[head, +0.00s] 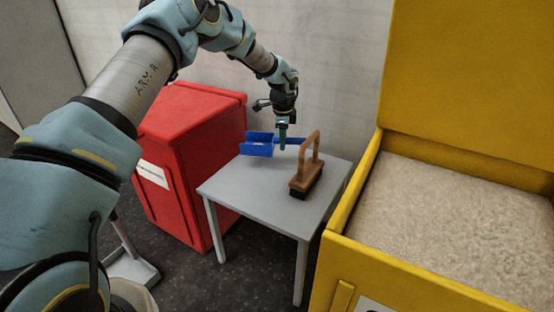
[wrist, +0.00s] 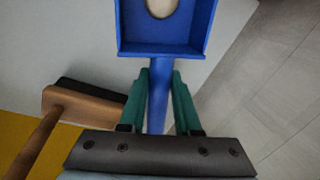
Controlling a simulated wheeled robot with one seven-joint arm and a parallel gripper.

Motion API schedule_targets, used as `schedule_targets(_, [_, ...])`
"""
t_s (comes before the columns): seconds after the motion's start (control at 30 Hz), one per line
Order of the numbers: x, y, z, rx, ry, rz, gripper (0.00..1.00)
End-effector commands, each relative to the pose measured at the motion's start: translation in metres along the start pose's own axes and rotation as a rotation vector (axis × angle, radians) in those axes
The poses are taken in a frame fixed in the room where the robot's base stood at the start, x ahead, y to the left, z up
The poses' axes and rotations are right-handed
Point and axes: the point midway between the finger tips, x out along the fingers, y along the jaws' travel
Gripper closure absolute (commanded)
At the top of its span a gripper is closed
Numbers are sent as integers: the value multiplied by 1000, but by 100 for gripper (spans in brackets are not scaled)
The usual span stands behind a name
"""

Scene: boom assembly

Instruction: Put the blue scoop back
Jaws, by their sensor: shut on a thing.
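The blue scoop (head: 257,145) shows in the head view at the back left of the grey table (head: 225,190). I cannot tell if it touches the tabletop. My gripper (head: 283,140) points down and is shut on the scoop's handle. In the wrist view, the green fingers of my gripper (wrist: 158,100) stand on both sides of the blue handle. The pan of the scoop (wrist: 165,50) lies beyond the fingertips, with a pale oval inside and its top cut off by the picture edge.
A wooden-handled brush (head: 306,175) stands on the table, right of my gripper; it also shows in the wrist view (wrist: 85,106). A red bin (head: 190,150) is left of the table. An open yellow box (head: 345,250) of pale grains (head: 450,210) is at the right. A wall stands behind.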

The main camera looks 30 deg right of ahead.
Motion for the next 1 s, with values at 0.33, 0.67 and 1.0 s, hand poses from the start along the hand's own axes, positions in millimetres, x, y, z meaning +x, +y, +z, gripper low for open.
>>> schedule_targets(0.33, [45, 9, 0, -2, 1, -1, 100])
schedule_targets(0.67, [59, 12, 0, -2, 0, -2, 100])
schedule_targets(1.0, [61, 13, 0, -2, 0, -1, 45])
